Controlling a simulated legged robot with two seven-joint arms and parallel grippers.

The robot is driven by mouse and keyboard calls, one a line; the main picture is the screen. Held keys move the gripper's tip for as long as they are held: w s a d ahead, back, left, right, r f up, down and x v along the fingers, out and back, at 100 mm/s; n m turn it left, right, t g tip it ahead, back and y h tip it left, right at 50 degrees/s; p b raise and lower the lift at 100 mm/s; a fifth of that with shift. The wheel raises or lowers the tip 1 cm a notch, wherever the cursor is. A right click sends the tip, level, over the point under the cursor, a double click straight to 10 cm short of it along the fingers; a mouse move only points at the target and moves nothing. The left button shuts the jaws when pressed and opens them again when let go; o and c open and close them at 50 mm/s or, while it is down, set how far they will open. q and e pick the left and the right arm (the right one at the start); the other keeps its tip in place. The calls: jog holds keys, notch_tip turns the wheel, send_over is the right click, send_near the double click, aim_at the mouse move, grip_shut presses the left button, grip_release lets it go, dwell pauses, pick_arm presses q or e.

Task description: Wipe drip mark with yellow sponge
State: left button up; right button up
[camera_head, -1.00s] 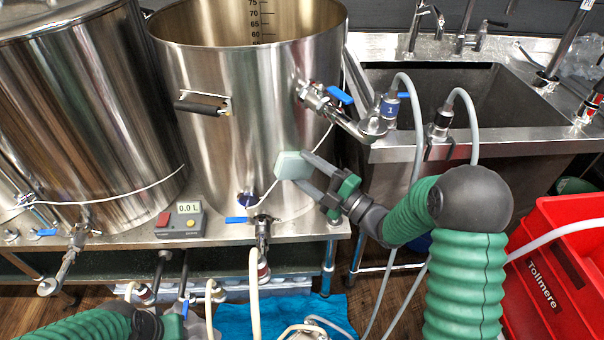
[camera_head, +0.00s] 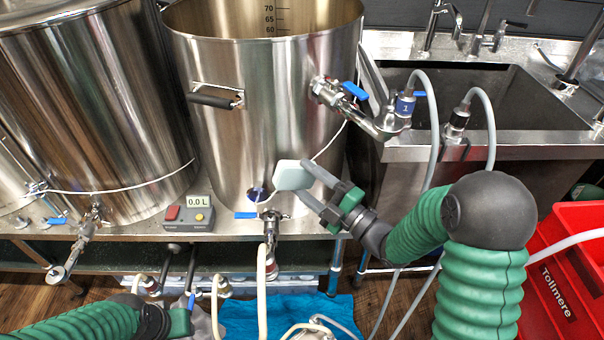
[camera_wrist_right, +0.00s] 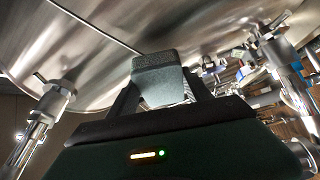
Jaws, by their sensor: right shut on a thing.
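A pale, whitish-green block (camera_head: 292,175), not yellow in this light, is held in my right gripper (camera_head: 309,181) at the lower front of the middle steel kettle (camera_head: 225,140). In the right wrist view the block (camera_wrist_right: 158,80) looks grey between the two fingers, close to the kettle wall; I cannot tell whether it touches. I cannot make out a drip mark; the block hides part of the wall. My left gripper (camera_head: 178,322) is at the bottom left, partly cut off, and its jaws are unclear.
A blue-handled valve (camera_head: 335,95) projects right of the block, and a lower outlet (camera_head: 270,225) sits below it. Hoses hang around. A sink (camera_head: 500,100) and red crate (camera_head: 560,300) are to the right.

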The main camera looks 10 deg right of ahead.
jog(key=shift+s+d, duration=0.15)
jog(key=shift+s, duration=0.6)
jog(key=shift+s+d, duration=0.1)
jog(key=shift+s, duration=0.65)
jog(key=shift+s+d+b, duration=0.15)
jog(key=shift+s+b, duration=0.15)
jog(key=shift+s, duration=0.45)
jog(key=shift+s+d+b, duration=0.1)
jog(key=shift+s+b, duration=0.2)
jog(key=shift+s, duration=0.4)
